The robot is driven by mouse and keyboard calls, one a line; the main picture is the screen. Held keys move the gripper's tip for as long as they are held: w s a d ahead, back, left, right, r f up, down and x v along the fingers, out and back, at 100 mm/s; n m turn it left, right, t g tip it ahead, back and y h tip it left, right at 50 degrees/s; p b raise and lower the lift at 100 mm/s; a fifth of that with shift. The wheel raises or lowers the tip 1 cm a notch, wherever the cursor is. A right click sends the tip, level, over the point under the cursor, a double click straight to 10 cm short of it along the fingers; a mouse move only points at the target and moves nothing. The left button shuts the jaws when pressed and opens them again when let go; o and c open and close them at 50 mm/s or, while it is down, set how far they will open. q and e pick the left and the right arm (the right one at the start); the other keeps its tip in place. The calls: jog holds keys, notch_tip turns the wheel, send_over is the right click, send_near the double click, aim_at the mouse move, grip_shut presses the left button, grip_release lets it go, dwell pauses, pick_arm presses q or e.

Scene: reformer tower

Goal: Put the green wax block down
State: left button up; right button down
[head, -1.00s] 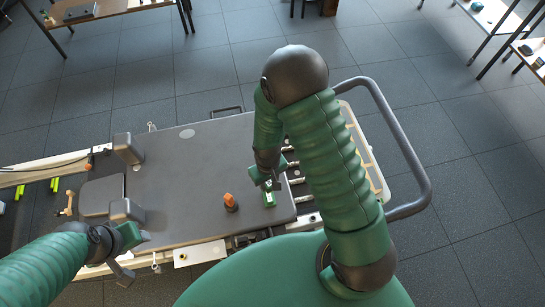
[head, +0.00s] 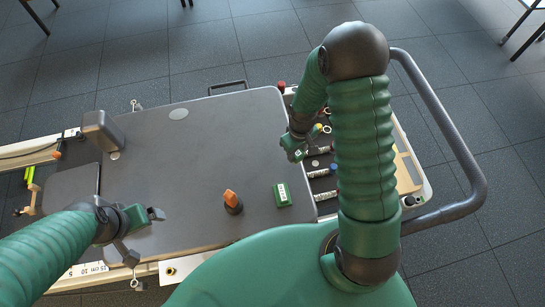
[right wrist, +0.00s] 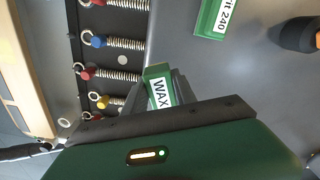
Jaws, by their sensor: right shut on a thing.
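The green wax block (right wrist: 157,85), with a white "WAX" label, is between the fingers of my right gripper (right wrist: 152,98) in the right wrist view. In the head view my right gripper (head: 296,150) is at the right edge of the grey padded carriage (head: 200,150), beside the springs. A small green and white patch shows at its tip. Whether the block touches a surface is unclear. My left gripper (head: 145,215) is over the carriage's lower left, with its finger gap hard to make out.
Another green block (head: 283,195), labelled with "240" (right wrist: 213,15), lies on the carriage beside an orange-topped knob (head: 232,202). Several springs (head: 322,172) with coloured ends lie to the right. A grey rail (head: 455,130) curves around the right end. The carriage middle is clear.

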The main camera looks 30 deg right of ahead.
jog(key=w+a, duration=0.1)
jog(key=a, duration=0.1)
jog(key=w+a+b, duration=0.1)
jog(key=w+a, duration=0.1)
jog(key=w+a+f, duration=0.1)
jog(key=w+a, duration=0.1)
jog(key=shift+b, duration=0.4)
notch_tip(320, 180, down, 4)
jog(key=shift+r+b, duration=0.25)
jog(key=shift+b, duration=0.75)
jog(key=shift+w+r, duration=0.1)
jog(key=shift+r, duration=0.05)
jog(key=c, duration=1)
grip_release()
notch_tip(320, 180, up, 12)
jog(key=p, duration=0.6)
jog(key=s+a+r+t, duration=0.1)
jog(key=s+r, duration=0.2)
jog(key=s+a+r+m, duration=0.1)
jog(key=s+r, duration=0.1)
jog(key=s, duration=0.2)
jog(key=s+a+r+t, duration=0.1)
jog(key=s+r, duration=0.2)
jog(key=s, duration=0.1)
jog(key=shift+s+r+m+t, duration=0.1)
jog(key=shift+r+m+t, duration=0.2)
